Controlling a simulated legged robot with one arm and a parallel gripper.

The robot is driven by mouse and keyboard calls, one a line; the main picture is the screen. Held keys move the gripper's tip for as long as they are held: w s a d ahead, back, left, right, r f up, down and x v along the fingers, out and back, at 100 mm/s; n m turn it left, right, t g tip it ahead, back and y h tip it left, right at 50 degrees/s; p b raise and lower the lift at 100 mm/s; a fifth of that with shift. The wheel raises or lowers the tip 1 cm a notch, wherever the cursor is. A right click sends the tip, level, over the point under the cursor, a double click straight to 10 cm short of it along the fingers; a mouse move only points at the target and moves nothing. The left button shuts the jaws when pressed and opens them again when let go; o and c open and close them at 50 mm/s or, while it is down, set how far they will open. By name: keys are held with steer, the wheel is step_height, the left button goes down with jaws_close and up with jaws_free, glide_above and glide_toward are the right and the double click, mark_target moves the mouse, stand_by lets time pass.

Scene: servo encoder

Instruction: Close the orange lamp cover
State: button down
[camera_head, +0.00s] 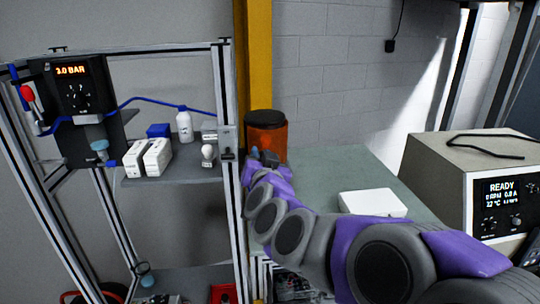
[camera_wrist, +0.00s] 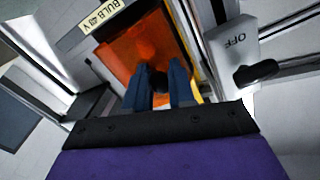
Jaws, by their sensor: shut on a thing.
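The orange lamp cover (camera_head: 280,141) is a translucent orange body under a dark round cap, beside the yellow post in the head view. In the wrist view the orange cover (camera_wrist: 120,57) fills the area just beyond my fingertips. My gripper (camera_head: 263,158) is at the lower front of the cover. In the wrist view my gripper (camera_wrist: 160,72) has its two dark blue fingers close together on the cover's lower part. It is shut on the cover; the exact grip spot is partly hidden by the fingers.
A label reading BULB 48 V (camera_wrist: 112,14) is beside the cover. A shelf with small items (camera_head: 190,170) stands left; a beige READY unit (camera_head: 440,170) stands right.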

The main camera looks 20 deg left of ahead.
steer(key=shift+w+a, duration=0.15)
steer(key=shift+a, duration=0.75)
steer(key=shift+d, duration=0.1)
steer(key=c, duration=1.3)
jaws_free()
steer(key=shift+o, duration=1.4)
steer(key=shift+a+f, duration=0.1)
steer(key=shift+a, duration=0.25)
steer(key=shift+d, duration=0.4)
steer(key=b+v, duration=0.1)
steer(key=v, duration=1.6)
steer(key=shift+s+a, duration=0.2)
steer(key=shift+s, duration=0.05)
